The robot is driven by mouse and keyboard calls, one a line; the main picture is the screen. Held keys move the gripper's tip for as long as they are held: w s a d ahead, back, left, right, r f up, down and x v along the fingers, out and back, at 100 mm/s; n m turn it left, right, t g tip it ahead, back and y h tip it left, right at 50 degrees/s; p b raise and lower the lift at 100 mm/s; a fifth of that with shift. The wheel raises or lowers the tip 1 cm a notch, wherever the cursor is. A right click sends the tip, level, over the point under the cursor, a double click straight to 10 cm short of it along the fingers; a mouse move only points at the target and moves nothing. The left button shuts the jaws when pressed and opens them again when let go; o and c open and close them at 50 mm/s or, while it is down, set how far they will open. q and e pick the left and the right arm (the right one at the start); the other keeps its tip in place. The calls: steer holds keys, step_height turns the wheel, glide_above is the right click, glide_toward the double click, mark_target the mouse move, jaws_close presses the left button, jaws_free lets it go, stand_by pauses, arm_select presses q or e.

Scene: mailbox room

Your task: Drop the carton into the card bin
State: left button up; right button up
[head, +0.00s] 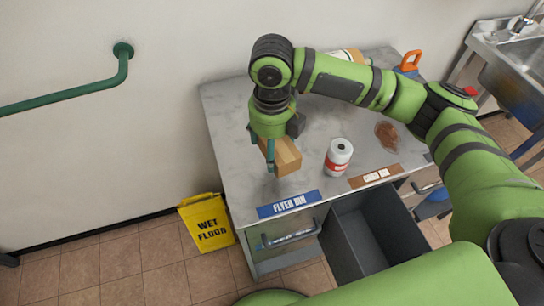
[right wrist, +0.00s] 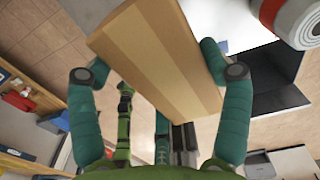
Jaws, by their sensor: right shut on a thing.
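The carton (head: 287,158) is a tan box with a lighter stripe. My right gripper (head: 271,160) is shut on it and holds it over the left part of the grey counter, tilted. In the right wrist view the carton (right wrist: 155,50) lies between the two teal fingers of the gripper (right wrist: 160,74). An open dark grey bin drawer (head: 345,245) stands out from the counter's front, below a brown label (head: 375,176) whose words are too small to read surely. The bin's visible inside looks empty. My left gripper is out of view.
A white and red can-like roll (head: 338,158) stands on the counter (head: 235,125), right of the carton. A blue label (head: 289,204) reads "FLYER BIN" above a shut drawer. A brown patch (head: 387,134) lies farther right. A yellow wet floor sign (head: 207,222) stands left of the counter.

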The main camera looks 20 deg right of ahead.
steer(key=shift+r, duration=0.35)
